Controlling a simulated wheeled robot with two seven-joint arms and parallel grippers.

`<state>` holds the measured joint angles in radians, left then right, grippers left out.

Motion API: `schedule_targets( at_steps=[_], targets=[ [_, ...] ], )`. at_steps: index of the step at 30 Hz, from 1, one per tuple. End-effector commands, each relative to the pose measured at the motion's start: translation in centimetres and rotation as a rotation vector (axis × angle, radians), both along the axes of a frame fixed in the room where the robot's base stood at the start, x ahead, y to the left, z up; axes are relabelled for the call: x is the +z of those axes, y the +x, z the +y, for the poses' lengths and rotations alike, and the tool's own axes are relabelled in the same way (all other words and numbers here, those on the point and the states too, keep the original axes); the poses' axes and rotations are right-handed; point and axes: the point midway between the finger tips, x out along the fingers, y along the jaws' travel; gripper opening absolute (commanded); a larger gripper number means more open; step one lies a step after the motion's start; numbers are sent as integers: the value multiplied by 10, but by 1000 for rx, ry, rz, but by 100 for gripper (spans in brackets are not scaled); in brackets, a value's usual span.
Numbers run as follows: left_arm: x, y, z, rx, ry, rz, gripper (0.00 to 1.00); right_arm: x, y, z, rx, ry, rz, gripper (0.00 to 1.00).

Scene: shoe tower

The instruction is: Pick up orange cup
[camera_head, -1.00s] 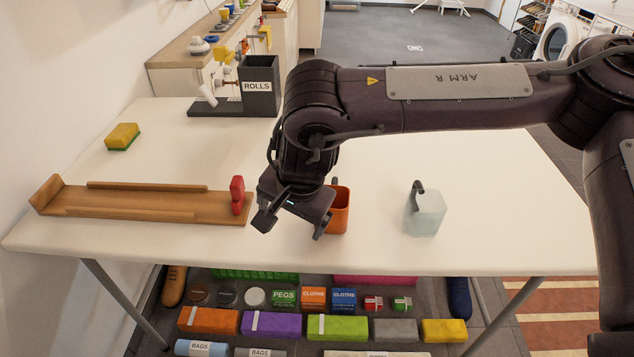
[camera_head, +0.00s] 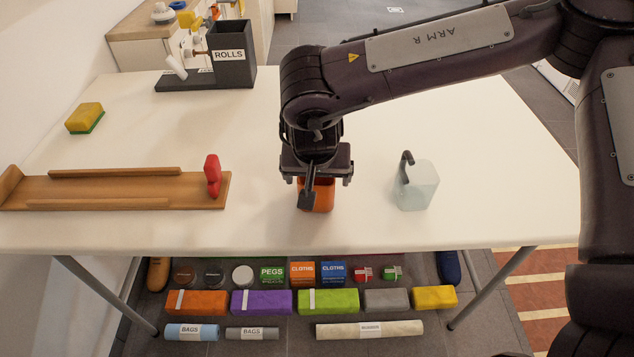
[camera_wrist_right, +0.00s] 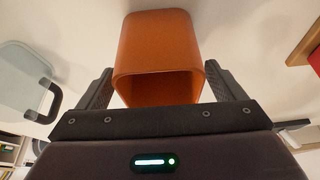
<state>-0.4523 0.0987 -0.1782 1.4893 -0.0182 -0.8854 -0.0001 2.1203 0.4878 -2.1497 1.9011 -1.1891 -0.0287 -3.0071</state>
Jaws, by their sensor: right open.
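The orange cup (camera_head: 322,197) stands on the white table, partly hidden behind my right gripper (camera_head: 318,192). In the right wrist view the cup (camera_wrist_right: 158,60) shows between the two open fingers of the right gripper (camera_wrist_right: 165,88), with its open rim toward the palm. A gap shows beside the cup near each finger, and I cannot tell whether either finger touches it. My left gripper is not in view.
A pale translucent jug (camera_head: 416,187) with a dark handle stands right of the cup. A wooden tray (camera_head: 100,188) with a red piece (camera_head: 212,175) lies to the left. A yellow-green sponge (camera_head: 85,118) and a dark ROLLS box (camera_head: 232,55) are farther back.

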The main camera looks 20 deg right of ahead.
Motion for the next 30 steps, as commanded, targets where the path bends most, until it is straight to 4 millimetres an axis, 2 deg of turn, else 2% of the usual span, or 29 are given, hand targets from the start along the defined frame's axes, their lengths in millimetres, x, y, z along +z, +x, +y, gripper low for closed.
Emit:
schedule_targets(
  at_steps=[8,19,30],
  targets=[
    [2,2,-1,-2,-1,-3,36,-4,2,-1,-1,1,-2,89],
    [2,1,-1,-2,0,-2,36,-4,2,0,-1,1,-1,42],
    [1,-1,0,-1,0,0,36,3,2,0,0,1,-3,41]
  ],
)
